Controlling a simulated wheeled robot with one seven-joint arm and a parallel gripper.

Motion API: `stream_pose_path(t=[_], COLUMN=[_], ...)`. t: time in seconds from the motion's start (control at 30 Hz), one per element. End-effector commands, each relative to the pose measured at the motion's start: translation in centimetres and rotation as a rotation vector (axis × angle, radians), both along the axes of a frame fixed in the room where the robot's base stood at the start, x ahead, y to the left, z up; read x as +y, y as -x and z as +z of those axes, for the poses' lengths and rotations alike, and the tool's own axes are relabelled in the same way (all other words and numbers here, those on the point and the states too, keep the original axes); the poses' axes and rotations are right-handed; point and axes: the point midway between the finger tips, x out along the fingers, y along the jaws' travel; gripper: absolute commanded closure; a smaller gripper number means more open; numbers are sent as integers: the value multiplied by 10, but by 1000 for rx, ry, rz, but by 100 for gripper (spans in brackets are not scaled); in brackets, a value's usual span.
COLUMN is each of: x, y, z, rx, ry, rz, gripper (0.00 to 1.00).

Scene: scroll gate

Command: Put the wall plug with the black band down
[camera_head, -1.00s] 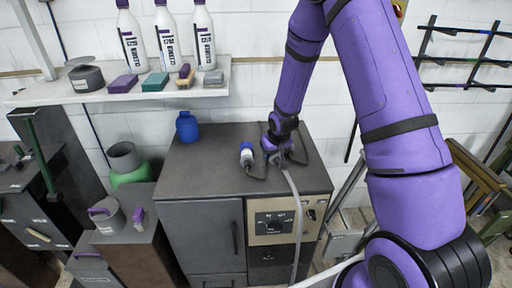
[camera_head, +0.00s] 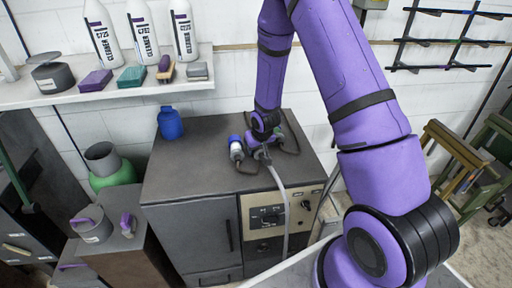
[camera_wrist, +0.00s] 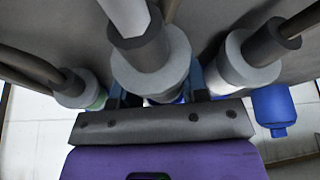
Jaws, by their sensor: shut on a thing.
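My gripper (camera_head: 263,134) is low over the dark cabinet top (camera_head: 190,167), near its back right part. In the wrist view my gripper (camera_wrist: 158,92) is shut on a grey plug (camera_wrist: 150,65) with a pale cable, which stands between its fingers. In the head view that pale cable (camera_head: 280,195) hangs over the cabinet's front. A blue and white plug (camera_head: 236,147) is just left of my gripper; it also shows at the right in the wrist view (camera_wrist: 235,65). A third plug (camera_wrist: 77,92), with some green, is at the left there. No black band is clearly visible.
A blue bottle (camera_head: 170,122) stands at the cabinet's back left. The wrist view shows this blue bottle (camera_wrist: 272,108) too. Dark cables loop beside the plugs. The cabinet top's left and front are clear. A shelf (camera_head: 120,94) with bottles and brushes hangs at the left.

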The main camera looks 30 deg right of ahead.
Motion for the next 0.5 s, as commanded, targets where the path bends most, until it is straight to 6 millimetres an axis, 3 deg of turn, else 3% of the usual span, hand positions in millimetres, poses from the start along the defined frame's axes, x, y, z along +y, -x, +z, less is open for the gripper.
stream_pose_path(t=[0.2, 0.23, 0.3, 0.33, 0.5], x=[0, 0, 0, 0, 0], y=[0, 0, 0, 0, 0], z=[-6, -6, -6, -6, -6], rx=[0, 0, 0, 0, 0], ry=[0, 0, 0, 0, 0], rz=[0, 0, 0, 0, 0], gripper=[100, 55, 38, 34, 34])
